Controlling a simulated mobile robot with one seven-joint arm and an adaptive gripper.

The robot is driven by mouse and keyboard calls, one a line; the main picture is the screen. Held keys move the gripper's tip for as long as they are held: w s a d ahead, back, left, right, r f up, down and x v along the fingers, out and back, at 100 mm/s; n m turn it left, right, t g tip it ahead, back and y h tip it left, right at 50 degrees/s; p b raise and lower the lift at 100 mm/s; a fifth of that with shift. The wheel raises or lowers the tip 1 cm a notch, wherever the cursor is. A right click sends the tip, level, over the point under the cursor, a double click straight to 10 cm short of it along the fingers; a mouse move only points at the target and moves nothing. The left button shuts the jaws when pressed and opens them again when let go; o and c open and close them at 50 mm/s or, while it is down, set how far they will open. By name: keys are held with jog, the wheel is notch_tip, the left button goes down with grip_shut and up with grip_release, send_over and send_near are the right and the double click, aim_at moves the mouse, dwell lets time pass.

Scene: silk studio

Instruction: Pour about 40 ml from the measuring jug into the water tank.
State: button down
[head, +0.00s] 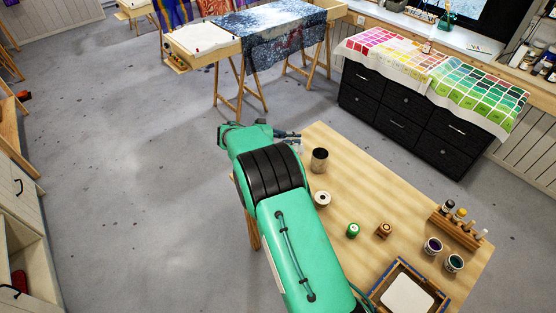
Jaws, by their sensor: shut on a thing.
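My gripper (290,135) shows at the end of my green arm, at the table's far left corner. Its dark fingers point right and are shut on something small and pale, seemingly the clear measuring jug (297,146). The jug is mostly hidden by my arm, and its tilt and water level cannot be made out. A dark, open-topped cylindrical vessel (320,160) stands upright on the table, just right of and nearer than my gripper. I cannot tell whether it is the water tank; nothing else in view is clearly one.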

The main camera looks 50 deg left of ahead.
jog(key=shift+s+a+r+t+p, duration=0.1)
jog(key=shift+s+r+t+p, duration=0.15)
jog(key=shift+s+t+p, duration=0.05)
jog(key=shift+f+b, duration=0.2)
jog(key=shift+b, duration=0.4)
jog(key=shift+w+r, duration=0.15)
jog(key=shift+r, duration=0.1)
jog(key=shift+w+d+f, duration=0.2)
jog(key=shift+d, duration=0.1)
jog(key=shift+w+r, duration=0.1)
jog(key=shift+w+d+b, duration=0.1)
jog(key=shift+w+b, duration=0.1)
jog(key=shift+b, duration=0.1)
jog(key=shift+w+t+b, duration=0.25)
jog(key=shift+t+b, duration=0.05)
jog(key=shift+s+f+t+h+b, duration=0.15)
jog(key=shift+f+t+h+b, duration=0.2)
jog(key=shift+b, duration=0.75)
jog(key=shift+r, duration=0.2)
